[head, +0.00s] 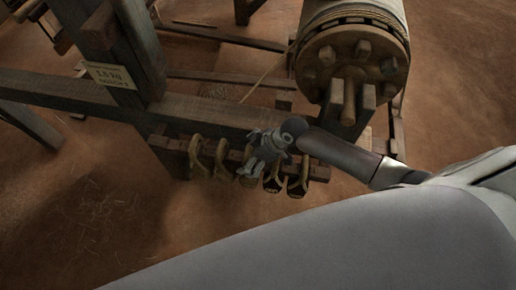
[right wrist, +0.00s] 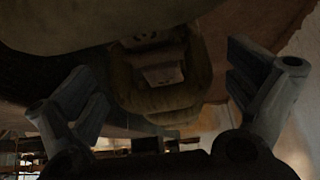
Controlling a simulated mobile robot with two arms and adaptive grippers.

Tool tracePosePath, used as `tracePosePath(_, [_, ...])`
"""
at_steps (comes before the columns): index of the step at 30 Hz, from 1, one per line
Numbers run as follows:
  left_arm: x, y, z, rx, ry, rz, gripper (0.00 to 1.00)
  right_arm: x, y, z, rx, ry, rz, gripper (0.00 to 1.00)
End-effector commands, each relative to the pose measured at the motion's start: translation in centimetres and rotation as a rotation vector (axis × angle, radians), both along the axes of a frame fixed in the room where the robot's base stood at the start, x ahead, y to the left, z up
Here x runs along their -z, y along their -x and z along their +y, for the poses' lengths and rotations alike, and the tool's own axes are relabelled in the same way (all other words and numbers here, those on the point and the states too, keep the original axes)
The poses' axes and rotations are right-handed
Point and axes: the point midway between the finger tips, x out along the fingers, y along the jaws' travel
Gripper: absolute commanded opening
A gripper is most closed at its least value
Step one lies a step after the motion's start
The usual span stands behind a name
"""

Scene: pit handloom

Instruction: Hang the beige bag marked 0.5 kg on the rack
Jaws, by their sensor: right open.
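Several bags with curved beige loops hang in a row on a wooden rack (head: 320,172) below the loom beam; one bag (head: 195,158) is at the left end and another (head: 298,180) is near the right end. No weight marking on them is readable, so I cannot tell which is the 0.5 kg bag. My right gripper (head: 252,166) is over the row and hides part of the middle bags. In the right wrist view its fingers (right wrist: 165,92) are spread apart, with a dim brownish bag (right wrist: 160,103) seen between them. I cannot tell whether they touch it. My left gripper is out of view.
A long beam (head: 60,92) runs above the rack. A large wooden roller with pegs (head: 350,60) stands at upper right. The earthen floor (head: 80,215) at lower left is clear.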

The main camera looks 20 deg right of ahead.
Motion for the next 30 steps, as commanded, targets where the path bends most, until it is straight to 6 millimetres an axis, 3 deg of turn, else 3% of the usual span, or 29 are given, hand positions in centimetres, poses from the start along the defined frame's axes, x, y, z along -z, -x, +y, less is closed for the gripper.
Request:
tracePosePath(16, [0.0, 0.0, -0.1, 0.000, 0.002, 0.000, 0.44, -8.0, 2.9, -4.3, 0.000, 0.002, -0.003, 1.00])
tracePosePath(22, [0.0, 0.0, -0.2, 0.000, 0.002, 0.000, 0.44, -9.3, 3.4, -4.9, 0.001, 0.000, -0.001, 1.00])
tracePosePath(30, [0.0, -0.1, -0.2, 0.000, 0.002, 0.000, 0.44, -9.5, 3.4, -5.0, 0.001, 0.000, -0.001, 1.00])
